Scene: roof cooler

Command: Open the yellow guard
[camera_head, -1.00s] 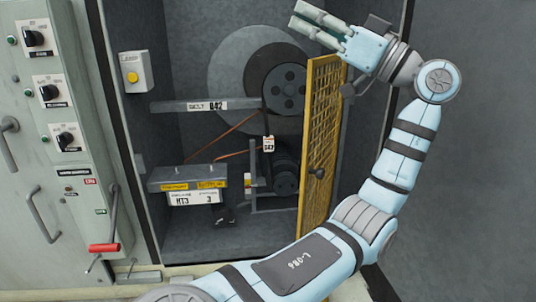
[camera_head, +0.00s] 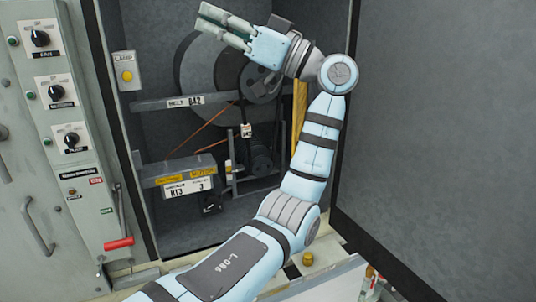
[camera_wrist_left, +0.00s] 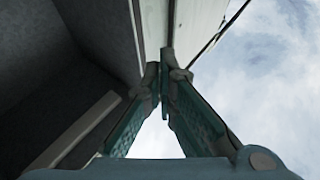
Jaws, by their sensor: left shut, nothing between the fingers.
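The yellow guard (camera_head: 299,105) shows in the head view only as a narrow upright strip at the right side of the cabinet opening. My left forearm hides the rest, and its knob is not visible. The pulley and belt area behind the opening is largely uncovered. My left gripper (camera_head: 205,21) is raised at the top of the opening, above and left of the guard and apart from it. Its fingers point left. In the left wrist view, the gripper (camera_wrist_left: 161,72) is shut and empty, with sky and cabinet surfaces beyond. My right gripper is not in view.
The cabinet holds a large wheel (camera_head: 192,75), a labelled crossbar (camera_head: 160,105) and a lower labelled bracket (camera_head: 150,180). A control panel with knobs (camera_head: 58,92) and a red-handled lever (camera_head: 118,243) stands left. A large grey panel (camera_head: 440,120) fills the right.

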